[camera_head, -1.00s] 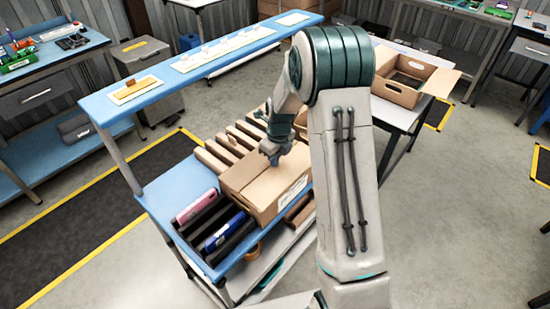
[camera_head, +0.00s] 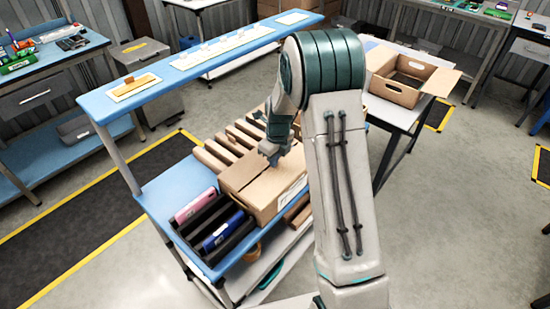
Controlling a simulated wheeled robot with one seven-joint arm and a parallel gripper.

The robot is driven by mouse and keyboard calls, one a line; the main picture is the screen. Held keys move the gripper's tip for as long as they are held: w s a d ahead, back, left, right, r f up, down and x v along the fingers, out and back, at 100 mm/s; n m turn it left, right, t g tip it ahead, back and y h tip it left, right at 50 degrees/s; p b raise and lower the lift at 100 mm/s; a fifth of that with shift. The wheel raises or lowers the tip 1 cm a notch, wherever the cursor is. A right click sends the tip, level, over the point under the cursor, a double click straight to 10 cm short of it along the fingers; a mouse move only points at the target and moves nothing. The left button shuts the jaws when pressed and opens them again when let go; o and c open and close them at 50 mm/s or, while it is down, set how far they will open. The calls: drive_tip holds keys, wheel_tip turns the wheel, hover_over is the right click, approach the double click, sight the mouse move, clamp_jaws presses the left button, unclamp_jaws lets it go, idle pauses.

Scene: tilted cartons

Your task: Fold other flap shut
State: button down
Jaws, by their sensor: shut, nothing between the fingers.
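The carton (camera_head: 252,201) sits on the blue workbench (camera_head: 168,190) in the head view, on a tilted rack. Its top flaps (camera_head: 260,178) lie flat or nearly flat, with a seam between them. I cannot tell whether the far flap is fully down. My gripper (camera_head: 271,158) is shut and empty, just over the far part of the carton top, with its fingers pointing down. I cannot tell whether the fingertips touch the cardboard. My arm hides the right end of the carton.
A black rack (camera_head: 212,230) with pink and blue items stands left of the carton. Brown dividers (camera_head: 232,138) stand behind it. A blue shelf (camera_head: 215,55) runs above the bench. An open carton (camera_head: 398,92) rests on a table at the back right.

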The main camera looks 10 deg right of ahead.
drive_tip(key=shift+a+r+p, duration=0.25)
drive_tip(key=shift+r+p, duration=0.15)
wheel_tip(320, 180, up, 13)
drive_tip(key=s+r+n, duration=0.6)
drive_tip(key=s+n, duration=0.1)
drive_tip(key=s+r+n+t, duration=0.2)
drive_tip(key=s+n, duration=1.9)
drive_tip(key=n, duration=0.1)
drive_tip(key=shift+s+d+r+t+h, duration=0.25)
drive_tip(key=shift+s+r+t+h, duration=0.05)
drive_tip(key=shift+s+r+t, duration=0.1)
